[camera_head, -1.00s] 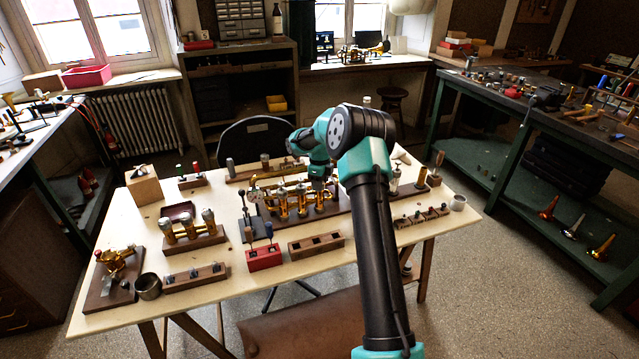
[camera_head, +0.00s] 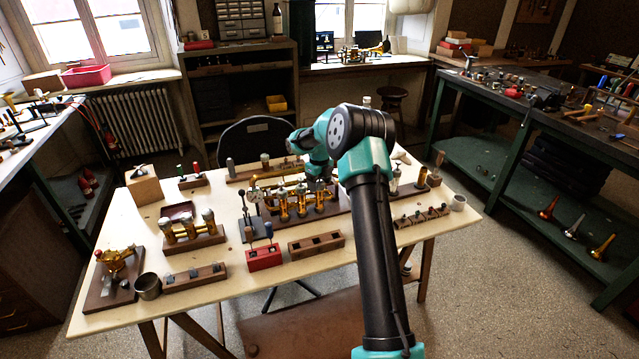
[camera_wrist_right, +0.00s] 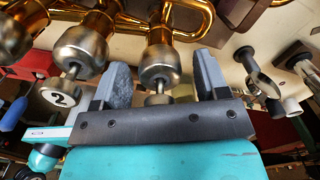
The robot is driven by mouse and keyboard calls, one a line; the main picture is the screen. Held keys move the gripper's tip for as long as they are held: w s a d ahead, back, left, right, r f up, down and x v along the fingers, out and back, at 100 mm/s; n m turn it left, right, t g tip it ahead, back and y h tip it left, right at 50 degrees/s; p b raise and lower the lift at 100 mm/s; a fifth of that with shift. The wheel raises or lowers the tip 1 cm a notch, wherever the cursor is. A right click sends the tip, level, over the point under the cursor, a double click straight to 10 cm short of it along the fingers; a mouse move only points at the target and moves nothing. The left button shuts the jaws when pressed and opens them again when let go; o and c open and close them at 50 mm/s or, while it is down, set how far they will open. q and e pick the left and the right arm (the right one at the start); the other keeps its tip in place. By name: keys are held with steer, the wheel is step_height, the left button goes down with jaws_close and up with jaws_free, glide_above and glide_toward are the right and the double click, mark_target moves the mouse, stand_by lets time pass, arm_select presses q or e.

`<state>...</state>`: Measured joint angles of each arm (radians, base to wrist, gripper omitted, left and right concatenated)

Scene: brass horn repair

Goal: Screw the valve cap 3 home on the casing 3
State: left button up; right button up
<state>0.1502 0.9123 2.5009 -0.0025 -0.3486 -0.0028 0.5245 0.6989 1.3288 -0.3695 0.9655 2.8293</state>
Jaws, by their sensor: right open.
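The brass horn's valve section (camera_head: 298,203) stands on a dark board at the table's middle. In the right wrist view, a rounded silver valve cap (camera_wrist_right: 159,66) sits on the end of a brass casing (camera_wrist_right: 160,32), with a stem and button beyond it. No number shows on it; the neighbouring button is marked 2 (camera_wrist_right: 57,97). My right gripper (camera_wrist_right: 163,85) is open, one finger on each side of this cap and stem, with visible gaps. How tightly the cap sits cannot be told. In the head view the right gripper (camera_head: 319,179) is beside the horn's right-hand valve. My left gripper is not in view.
A neighbouring silver cap (camera_wrist_right: 80,50) is close to my left-hand finger in the wrist view. A red block (camera_head: 264,259) and a wooden slotted block (camera_head: 317,244) stand in front of the horn. Another valve set (camera_head: 190,236) is at left.

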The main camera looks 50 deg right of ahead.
steer(key=shift+r, duration=0.15)
step_height(320, 180, up, 17)
steer(key=shift+r, duration=0.1)
stand_by(0.7)
steer(key=shift+o, duration=0.3)
steer(key=n, duration=1.7)
steer(key=shift+n, duration=0.3)
step_height(320, 180, down, 18)
steer(key=shift+r, duration=0.25)
